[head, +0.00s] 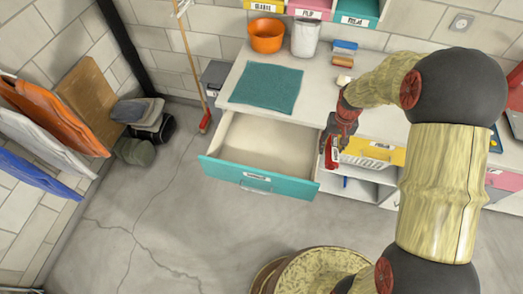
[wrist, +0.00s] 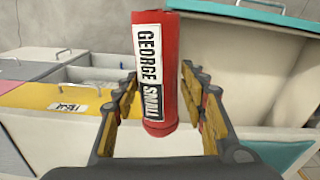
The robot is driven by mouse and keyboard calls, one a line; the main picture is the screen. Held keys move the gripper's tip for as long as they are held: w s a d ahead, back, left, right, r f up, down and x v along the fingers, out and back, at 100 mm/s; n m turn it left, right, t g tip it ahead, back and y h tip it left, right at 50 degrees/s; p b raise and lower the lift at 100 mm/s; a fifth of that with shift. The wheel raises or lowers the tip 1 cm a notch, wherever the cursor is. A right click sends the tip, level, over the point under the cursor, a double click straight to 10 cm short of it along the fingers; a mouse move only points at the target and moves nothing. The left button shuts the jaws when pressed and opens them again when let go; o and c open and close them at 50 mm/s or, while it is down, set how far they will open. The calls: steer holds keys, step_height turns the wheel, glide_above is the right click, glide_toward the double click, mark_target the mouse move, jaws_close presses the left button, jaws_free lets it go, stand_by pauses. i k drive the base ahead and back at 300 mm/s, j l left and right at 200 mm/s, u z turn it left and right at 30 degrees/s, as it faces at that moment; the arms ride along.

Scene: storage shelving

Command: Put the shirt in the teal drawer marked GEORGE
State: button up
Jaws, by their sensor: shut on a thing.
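The shirt is a red roll (head: 332,153) with a white and black label reading GEORGE and a second word that looks like SMALL. In the wrist view the shirt (wrist: 174,100) stands nearly upright between the fingers of my gripper (wrist: 160,105), which is shut on it. In the head view my gripper (head: 338,135) is just right of the teal drawer (head: 250,174), near the yellow drawer (head: 375,153). The teal drawer is pulled open and its visible inside looks empty. Its front label is too small to read. The teal drawer's edge (wrist: 265,15) also shows in the wrist view.
A teal cloth (head: 267,88), an orange pot (head: 266,36) and a white pot (head: 305,38) stand on the worktop (head: 330,82) behind the drawer. A broom (head: 190,60) leans at its left. The floor (head: 160,210) in front of the drawer is clear.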

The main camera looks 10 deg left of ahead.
mark_target(247, 152)
steer(key=j+z, duration=0.2)
steer(key=j, duration=0.25)
steer(key=j+z, duration=0.15)
steer(key=j, duration=0.3)
steer(key=j+z, duration=0.2)
steer(key=j, duration=0.2)
steer(key=k+j+z, duration=0.2)
steer(key=j, duration=0.2)
steer(key=j+z, duration=0.15)
steer(key=j, duration=0.3)
steer(key=k+j+z, duration=0.2)
steer(key=j, duration=0.2)
steer(key=j+z, duration=0.4)
steer(key=j, duration=0.4)
steer(key=j+z, duration=0.4)
steer(key=j, duration=0.4)
